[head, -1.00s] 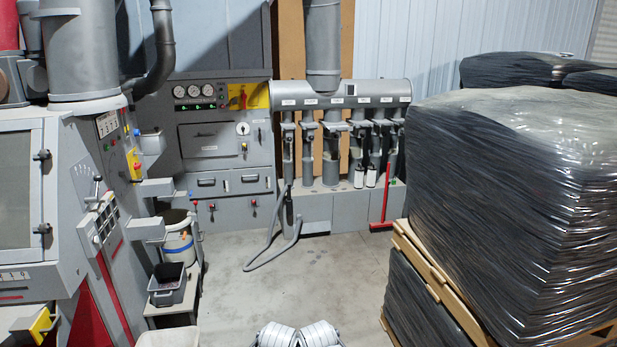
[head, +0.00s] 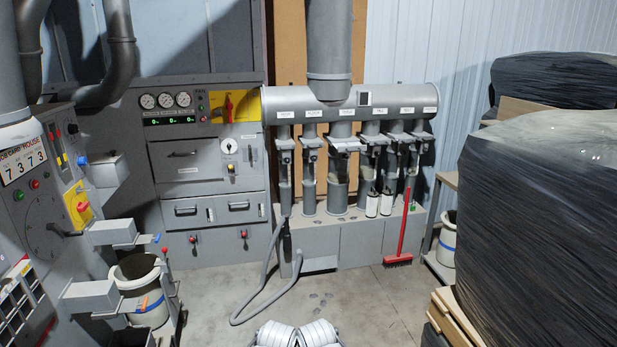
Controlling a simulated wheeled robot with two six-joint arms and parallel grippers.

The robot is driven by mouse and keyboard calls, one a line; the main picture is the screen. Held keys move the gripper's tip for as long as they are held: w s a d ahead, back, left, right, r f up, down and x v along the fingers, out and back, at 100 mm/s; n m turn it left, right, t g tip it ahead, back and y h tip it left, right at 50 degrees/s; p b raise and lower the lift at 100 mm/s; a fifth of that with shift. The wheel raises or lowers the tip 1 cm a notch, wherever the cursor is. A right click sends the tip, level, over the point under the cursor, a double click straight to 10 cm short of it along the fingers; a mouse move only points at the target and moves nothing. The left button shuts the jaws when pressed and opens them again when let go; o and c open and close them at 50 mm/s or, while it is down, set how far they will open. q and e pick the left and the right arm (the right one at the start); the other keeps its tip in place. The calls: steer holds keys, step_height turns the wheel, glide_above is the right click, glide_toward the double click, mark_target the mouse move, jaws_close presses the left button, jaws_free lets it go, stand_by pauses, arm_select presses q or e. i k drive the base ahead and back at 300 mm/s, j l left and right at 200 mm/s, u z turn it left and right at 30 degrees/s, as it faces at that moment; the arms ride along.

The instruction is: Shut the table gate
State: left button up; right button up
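A grey horizontal duct (head: 355,102) runs along the back wall with several drop pipes under it. Each pipe carries a small white label and a gate-like fitting, such as the leftmost fitting (head: 284,143) and the middle fitting (head: 344,144). The label lettering is too small to read, so I cannot tell which one is the table gate or whether it is open. Neither of my grippers shows; only grey-white parts of my own body appear at the bottom centre, well short of the duct.
A control cabinet (head: 205,190) stands left of the duct. A grey hose (head: 262,300) loops onto the floor before it. A red broom (head: 400,240) leans at the right. Wrapped pallet loads (head: 550,200) fill the right; a machine (head: 40,200) stands left.

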mark_target(357, 147)
steer(key=i, duration=3.4)
steer(key=i+u, duration=0.15)
